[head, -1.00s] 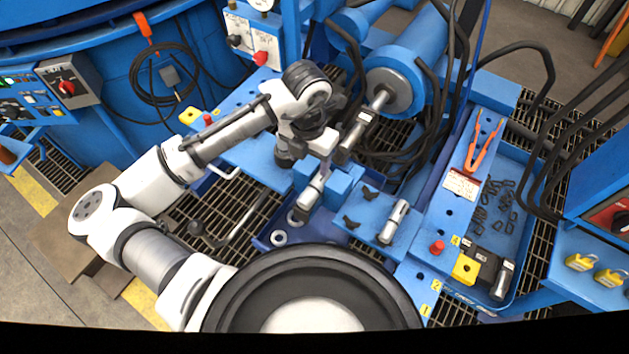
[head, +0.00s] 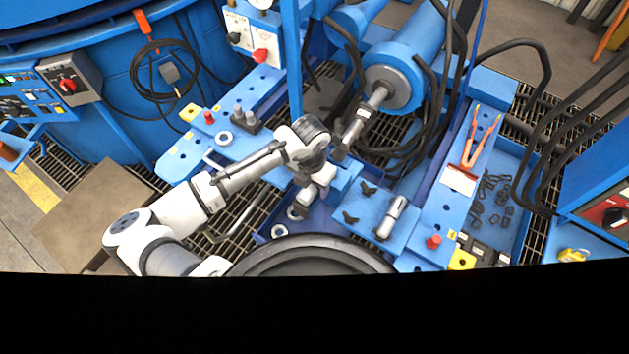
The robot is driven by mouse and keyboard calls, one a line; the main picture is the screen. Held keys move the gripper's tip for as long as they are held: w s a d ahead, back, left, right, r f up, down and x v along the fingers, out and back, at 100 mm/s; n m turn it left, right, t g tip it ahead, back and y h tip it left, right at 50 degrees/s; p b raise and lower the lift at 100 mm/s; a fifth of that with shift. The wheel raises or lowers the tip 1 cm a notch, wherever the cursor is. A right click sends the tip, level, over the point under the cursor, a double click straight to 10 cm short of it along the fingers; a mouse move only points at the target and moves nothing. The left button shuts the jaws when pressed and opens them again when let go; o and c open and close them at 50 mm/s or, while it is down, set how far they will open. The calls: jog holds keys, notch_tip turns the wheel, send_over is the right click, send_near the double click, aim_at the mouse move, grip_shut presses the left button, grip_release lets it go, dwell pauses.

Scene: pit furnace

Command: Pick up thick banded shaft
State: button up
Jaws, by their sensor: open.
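A short silver shaft (head: 302,197) shows in the head view just below my gripper (head: 316,180), near a blue block. My gripper is open, pointing down close to this shaft. I cannot tell whether its fingers stand around the shaft or above it, as the wrist hides part of the spot. A second silver shaft with dark bands (head: 391,217) lies on the blue plate (head: 362,212) to the right, apart from my gripper. I cannot tell for sure which of the two is the thick banded shaft.
Black clamp pieces (head: 350,217) sit on the plate between the two shafts. A large blue cylinder (head: 405,75) with a steel rod stands behind, with black hoses beside it. Orange-handled tongs (head: 478,145) lie on the right rail. A steel ring (head: 279,231) lies at the front.

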jog(key=shift+f, duration=0.25)
grip_shut()
jog(key=shift+r, duration=0.1)
jog(key=shift+r, duration=0.1)
dwell(0.3)
jog(key=shift+w+r, duration=0.1)
jog(key=shift+r, duration=0.5)
notch_tip(320, 180, up, 19)
jog(key=b, duration=0.1)
jog(key=shift+f+b, duration=0.2)
jog(key=shift+b, duration=0.1)
